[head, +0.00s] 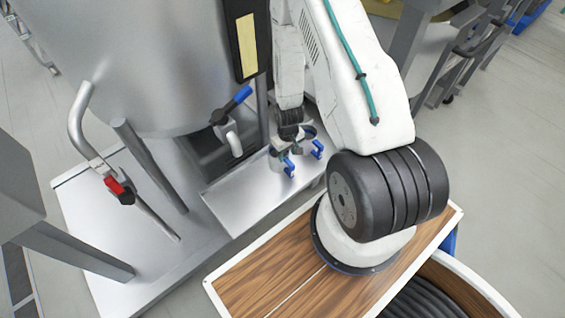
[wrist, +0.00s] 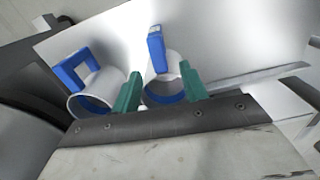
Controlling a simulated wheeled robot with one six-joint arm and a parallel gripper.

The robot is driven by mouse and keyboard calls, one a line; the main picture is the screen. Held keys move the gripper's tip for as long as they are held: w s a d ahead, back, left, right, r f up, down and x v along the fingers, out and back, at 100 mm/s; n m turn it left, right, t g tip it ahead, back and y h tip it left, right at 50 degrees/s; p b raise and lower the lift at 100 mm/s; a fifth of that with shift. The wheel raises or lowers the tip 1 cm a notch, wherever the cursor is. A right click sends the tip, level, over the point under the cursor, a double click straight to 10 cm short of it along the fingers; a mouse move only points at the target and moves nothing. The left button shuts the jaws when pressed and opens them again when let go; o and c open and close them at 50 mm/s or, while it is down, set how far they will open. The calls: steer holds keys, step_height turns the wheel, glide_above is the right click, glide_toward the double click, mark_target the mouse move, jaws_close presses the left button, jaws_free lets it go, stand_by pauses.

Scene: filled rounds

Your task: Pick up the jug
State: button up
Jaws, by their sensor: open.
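Two pale jugs with blue handles stand side by side on a metal shelf. In the wrist view one jug (wrist: 163,84) lies between the green fingertips of my gripper (wrist: 160,90). Its blue handle points away from the gripper's palm. The other jug (wrist: 95,92) lies just left of the left finger, outside the jaws. My gripper is open; whether a finger touches a jug cannot be told. In the head view my gripper (head: 287,139) reaches down over the jugs and partly hides them; mostly their blue handles show.
The metal shelf (head: 245,203) has free room left of and in front of the jugs. A large steel tank (head: 140,60) with a blue-handled tap (head: 232,105) stands close on the left. A pipe with a red-handled valve (head: 115,187) is farther left.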

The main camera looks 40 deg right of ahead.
mark_target(287, 159)
step_height(287, 159, down, 7)
steer(key=shift+w+f, duration=0.15)
steer(key=shift+f, duration=0.05)
jaws_close()
